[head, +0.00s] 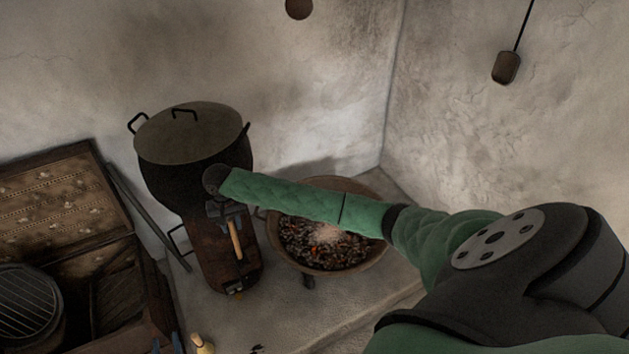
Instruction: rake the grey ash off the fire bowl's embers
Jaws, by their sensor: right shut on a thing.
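The fire bowl (370,190) stands on low legs in the corner, with dark coals and a few orange embers (318,231). My right gripper (225,210) is left of the bowl, shut on a wooden-handled tool (235,238) that hangs downward. I cannot make out its working end.
A lidded black pot (190,135) stands over a rusty metal stove (215,268) behind and below my right gripper. An open wooden chest (85,250) and a round grill (27,305) are at left. A pale object (203,345) shows at the bottom edge.

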